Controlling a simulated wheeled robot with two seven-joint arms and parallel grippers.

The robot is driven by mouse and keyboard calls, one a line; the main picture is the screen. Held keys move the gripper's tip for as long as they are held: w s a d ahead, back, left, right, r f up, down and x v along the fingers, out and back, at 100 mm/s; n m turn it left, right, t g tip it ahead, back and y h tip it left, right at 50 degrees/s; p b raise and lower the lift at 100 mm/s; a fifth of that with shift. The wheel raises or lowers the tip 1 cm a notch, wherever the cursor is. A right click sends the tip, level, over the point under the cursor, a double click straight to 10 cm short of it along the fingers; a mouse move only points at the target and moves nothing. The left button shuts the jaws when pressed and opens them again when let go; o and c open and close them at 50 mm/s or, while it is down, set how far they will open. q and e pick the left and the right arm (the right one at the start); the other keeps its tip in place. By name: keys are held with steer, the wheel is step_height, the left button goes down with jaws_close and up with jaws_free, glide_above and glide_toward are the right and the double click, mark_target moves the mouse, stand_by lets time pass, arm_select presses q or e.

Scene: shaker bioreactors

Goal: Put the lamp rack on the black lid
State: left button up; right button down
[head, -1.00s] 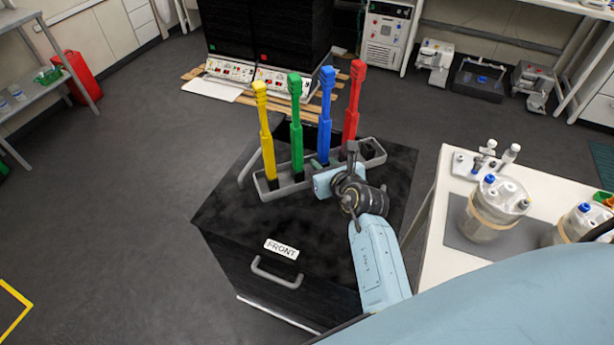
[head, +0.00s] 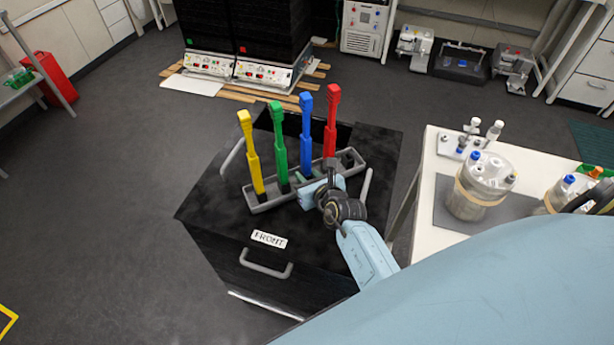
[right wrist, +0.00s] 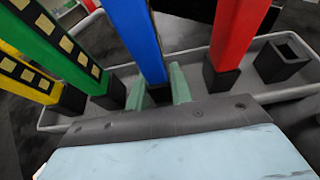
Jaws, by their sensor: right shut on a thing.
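The lamp rack (head: 268,204) is a long grey tray with a yellow, a green, a blue and a red lamp standing upright, and an empty black socket at its right end. It is over the black lid (head: 225,215), the top of a black box. Whether its underside touches the lid is unclear. My right gripper (head: 312,186) is shut on the rack near the blue lamp's base. In the right wrist view, its pale green fingers (right wrist: 158,88) are on either side of that base, and the rack's grey wall (right wrist: 290,92) shows. My left gripper is not in view.
The lid has grey side handles (head: 366,186) and a FRONT label (head: 269,239) above a front handle (head: 265,265). A white table (head: 425,215) with glass vessels (head: 482,190) stands close on the right.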

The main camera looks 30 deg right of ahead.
steer(key=c, duration=1.6)
jaws_free()
steer(key=shift+f, duration=0.15)
steer(key=o, duration=0.4)
steer(key=shift+c, duration=0.2)
steer(key=shift+s+r, duration=0.15)
steer(key=shift+r, duration=0.05)
steer(key=p+v, duration=0.1)
steer(key=v, duration=1)
steer(key=shift+s+r+p, duration=0.1)
steer(key=shift+s+p, duration=0.2)
steer(key=shift+s, duration=0.1)
